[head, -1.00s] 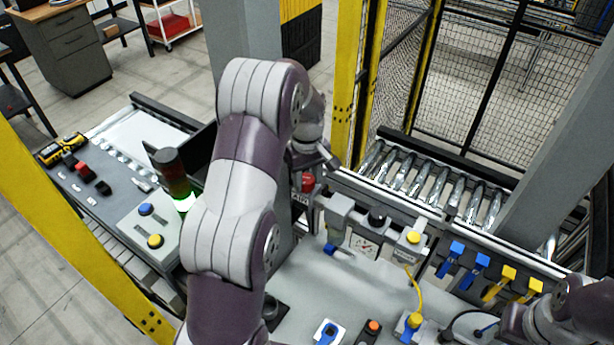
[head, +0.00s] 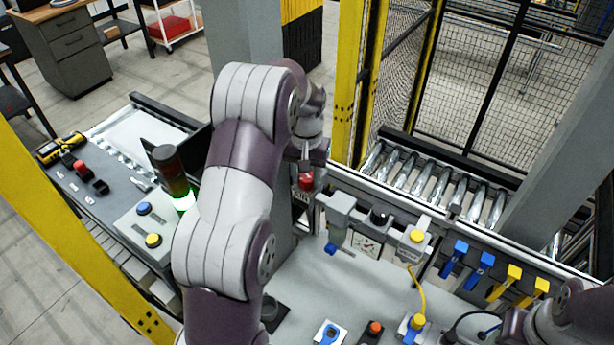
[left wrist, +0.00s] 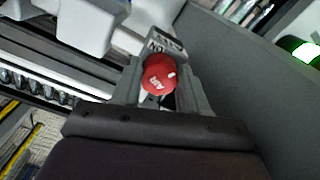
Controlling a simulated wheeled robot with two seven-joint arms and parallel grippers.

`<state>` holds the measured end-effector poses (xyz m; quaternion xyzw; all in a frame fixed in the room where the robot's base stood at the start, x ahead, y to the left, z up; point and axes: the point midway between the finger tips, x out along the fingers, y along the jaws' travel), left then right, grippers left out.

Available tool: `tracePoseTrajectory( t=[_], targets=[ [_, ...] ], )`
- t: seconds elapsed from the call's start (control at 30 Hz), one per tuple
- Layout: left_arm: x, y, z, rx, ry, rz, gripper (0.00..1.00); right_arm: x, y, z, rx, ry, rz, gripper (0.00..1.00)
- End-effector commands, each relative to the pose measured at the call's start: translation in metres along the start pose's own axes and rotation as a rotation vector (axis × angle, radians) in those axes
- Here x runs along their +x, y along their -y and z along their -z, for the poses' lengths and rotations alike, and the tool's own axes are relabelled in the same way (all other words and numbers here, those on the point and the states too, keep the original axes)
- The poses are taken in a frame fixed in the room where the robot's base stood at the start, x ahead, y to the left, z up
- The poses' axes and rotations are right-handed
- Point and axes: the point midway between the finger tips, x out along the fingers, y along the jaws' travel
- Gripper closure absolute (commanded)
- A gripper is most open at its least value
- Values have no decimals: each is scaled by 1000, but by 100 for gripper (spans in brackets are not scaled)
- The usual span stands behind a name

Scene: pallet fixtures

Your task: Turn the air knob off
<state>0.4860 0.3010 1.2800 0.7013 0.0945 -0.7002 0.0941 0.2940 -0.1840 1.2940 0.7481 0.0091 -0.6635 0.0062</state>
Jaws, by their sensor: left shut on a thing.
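The red air knob (left wrist: 158,75) sits between the two grey fingers of my left gripper (left wrist: 158,92) in the left wrist view. It carries the word AIR and a small white mark. A grey label plate (left wrist: 165,43) behind it shows the letters ON. In the head view the red knob (head: 306,181) shows just below my left gripper (head: 306,165), above a plate marked AIR. My left gripper is shut on the knob. My right arm shows at the lower right of the head view, but its gripper is not in view.
A grey post stands beside the knob. To its right are a pressure gauge (head: 366,246), a yellow-topped valve (head: 417,236) and blue and yellow levers (head: 481,264). A roller conveyor (head: 430,180) runs behind. A signal tower (head: 170,172) glows green at left.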

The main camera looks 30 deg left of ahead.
Motion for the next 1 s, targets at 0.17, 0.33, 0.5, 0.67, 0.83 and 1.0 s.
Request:
tracePoseTrajectory(
  t=[0.17,0.33,0.5,0.67,0.83,1.0],
  targets=[
    [2,0,0,135,1,0,87,4,0,0,0,0,0,57],
    [2,1,0,240,0,0,87,6,0,-1,0,0,0,57],
    [2,1,0,309,0,0,87,7,0,-1,0,0,0,57],
    [1,1,0,346,0,0,87,8,0,-1,0,0,0,57],
    [1,1,0,362,0,0,87,8,0,-1,0,0,0,57],
    [1,1,0,364,0,0,87,8,0,-1,0,0,0,57]
  ],
)
